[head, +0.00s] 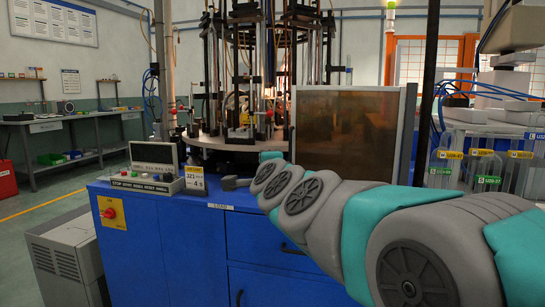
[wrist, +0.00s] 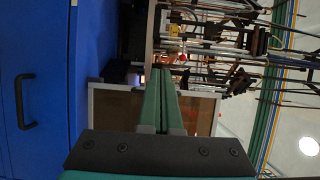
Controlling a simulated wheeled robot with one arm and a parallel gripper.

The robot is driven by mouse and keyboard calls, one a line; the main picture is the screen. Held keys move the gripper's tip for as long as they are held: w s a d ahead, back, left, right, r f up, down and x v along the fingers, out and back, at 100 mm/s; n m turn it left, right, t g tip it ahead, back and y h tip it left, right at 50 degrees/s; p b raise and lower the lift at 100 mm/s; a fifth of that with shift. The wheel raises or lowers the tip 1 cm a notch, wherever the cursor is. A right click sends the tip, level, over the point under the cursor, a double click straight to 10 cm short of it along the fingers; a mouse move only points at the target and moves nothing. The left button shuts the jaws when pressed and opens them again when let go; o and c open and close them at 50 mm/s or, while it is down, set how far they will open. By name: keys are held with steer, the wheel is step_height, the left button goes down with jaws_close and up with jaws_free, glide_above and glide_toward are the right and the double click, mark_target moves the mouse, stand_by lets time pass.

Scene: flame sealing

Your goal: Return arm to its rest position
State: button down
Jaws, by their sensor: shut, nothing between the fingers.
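My arm, in teal and grey links, reaches in from the lower right of the head view and stretches over the front of the blue cabinet (head: 262,245). In that view its far end is near the cabinet's top edge, and the fingers cannot be made out clearly. In the wrist view my gripper (wrist: 171,72) shows two green fingers lying together, shut and empty. They point toward the round machine with its black posts (wrist: 215,45), with open air around them. The picture there is turned on its side.
A brown tinted panel in a pale frame (head: 345,130) stands behind my arm. A control box (head: 148,184) and small display sign (head: 194,180) sit on the cabinet top. Clear labelled bins (head: 485,165) stand at right. A workbench (head: 75,120) is at the far left.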

steer(key=s+d+f+n+g, duration=0.4)
steer(key=s+f+n+g, duration=0.15)
steer(key=s+f, duration=0.6)
steer(key=s+d+f+n+g, duration=0.5)
steer(key=s+f, duration=0.3)
steer(key=f, duration=0.6)
steer(key=s+d+f+n+g+h, duration=0.1)
steer(key=s+d+f+g, duration=0.1)
steer(key=s, duration=0.6)
steer(key=s+d+f+n+g+h, duration=0.2)
steer(key=s+d+f+g, duration=0.1)
steer(key=s+d+f, duration=0.2)
steer(key=s+d+f+n+g+h, duration=0.1)
steer(key=s+d+f+g, duration=0.2)
steer(key=s+d, duration=0.3)
steer(key=s, duration=0.5)
steer(key=shift+s+d+f+n, duration=0.2)
steer(key=shift+s+n, duration=0.1)
steer(key=shift+n, duration=0.05)
steer(key=c, duration=1.6)
jaws_free()
steer(key=shift+g, duration=0.25)
